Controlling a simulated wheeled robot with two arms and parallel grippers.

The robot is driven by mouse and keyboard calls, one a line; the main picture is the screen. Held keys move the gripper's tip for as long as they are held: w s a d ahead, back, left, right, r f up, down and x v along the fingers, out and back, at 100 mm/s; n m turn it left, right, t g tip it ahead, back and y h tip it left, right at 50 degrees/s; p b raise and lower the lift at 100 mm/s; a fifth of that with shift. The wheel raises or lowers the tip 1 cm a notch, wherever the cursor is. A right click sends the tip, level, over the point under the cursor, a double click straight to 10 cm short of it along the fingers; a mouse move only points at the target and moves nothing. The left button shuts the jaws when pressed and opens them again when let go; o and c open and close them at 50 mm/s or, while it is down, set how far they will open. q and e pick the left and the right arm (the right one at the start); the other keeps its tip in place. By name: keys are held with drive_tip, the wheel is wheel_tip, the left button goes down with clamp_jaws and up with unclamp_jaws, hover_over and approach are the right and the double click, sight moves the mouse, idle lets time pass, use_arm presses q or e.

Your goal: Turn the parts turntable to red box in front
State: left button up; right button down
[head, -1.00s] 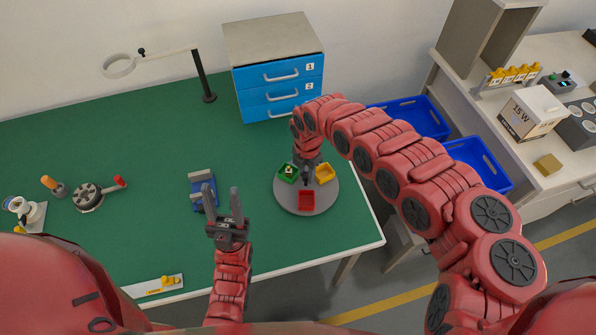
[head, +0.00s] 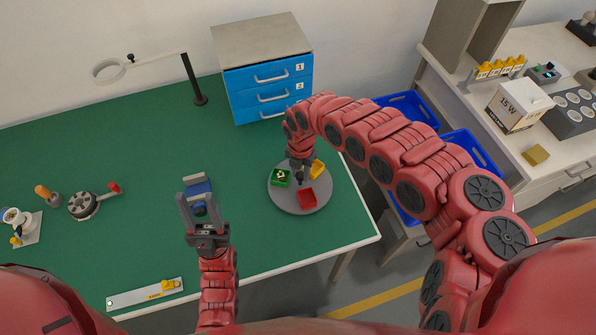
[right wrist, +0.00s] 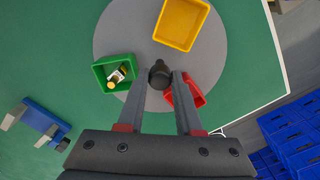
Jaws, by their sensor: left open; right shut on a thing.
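The parts turntable (head: 318,205) is a grey disc near the right end of the green table. It carries a green box (head: 281,178) at its left, a yellow box (head: 318,169) at its far right and a red box (head: 307,198) at its near side, a little right of the middle. The green box holds a small part (right wrist: 118,74). My right gripper (right wrist: 158,82) is shut on the black knob (right wrist: 159,72) at the disc's centre; the red box is partly behind a finger in that view. My left gripper (head: 203,200) is open and empty, left of the turntable.
A blue clamp-like fixture (head: 198,184) lies just beyond my left gripper. A drawer cabinet (head: 268,85) stands behind the turntable. Blue bins (head: 465,150) lie right of the table. A magnifier lamp (head: 193,80) stands at the back. Green table surface is free left of the turntable.

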sight(301, 173)
idle(0.3)
drive_tip(key=c, duration=0.6)
unclamp_jaws()
drive_tip(key=r, duration=0.3)
drive_tip(key=r+b, duration=0.1)
drive_tip(key=r, duration=0.1)
drive_tip(key=shift+w+d, duration=0.1)
drive_tip(key=shift+w, duration=0.15)
drive_tip(key=r+p, duration=0.3)
drive_tip(key=r, duration=0.1)
drive_tip(key=r+p, duration=0.2)
drive_tip(key=r, duration=0.2)
drive_tip(key=r+p, duration=0.3)
drive_tip(key=r, duration=0.1)
drive_tip(key=shift+s+r+p, duration=0.2)
drive_tip(key=shift+s+p, duration=0.05)
drive_tip(key=shift+p, duration=0.1)
